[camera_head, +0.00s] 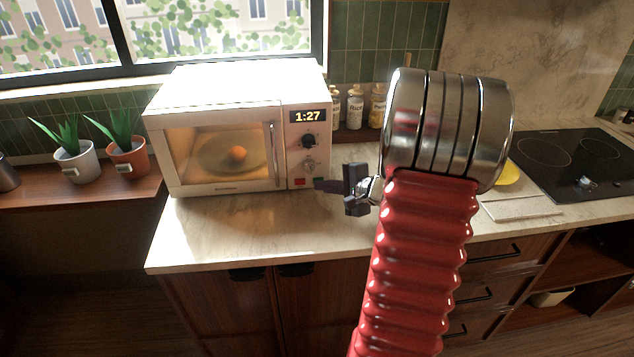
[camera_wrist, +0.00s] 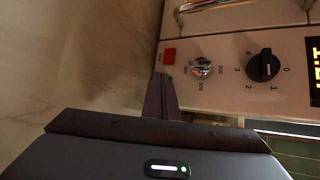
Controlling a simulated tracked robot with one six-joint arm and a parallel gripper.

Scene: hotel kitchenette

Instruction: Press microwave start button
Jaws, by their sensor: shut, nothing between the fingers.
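The white microwave (camera_head: 225,130) stands on the counter with its door shut, its inside lit and an orange item inside. Its display (camera_head: 308,116) reads 1:27. Low on its right panel are a red button (camera_head: 299,182) and, to the right, a green button (camera_head: 317,180), partly hidden by my fingertips. My gripper (camera_head: 318,184) is shut and empty, pointing left at the green button.
Two knobs (camera_head: 308,141) sit above the buttons. Spice jars (camera_head: 355,106) stand behind, right of the microwave. Potted plants (camera_head: 75,160) stand on the left shelf. A black cooktop (camera_head: 570,165) is at the right. The counter front (camera_head: 230,235) is clear.

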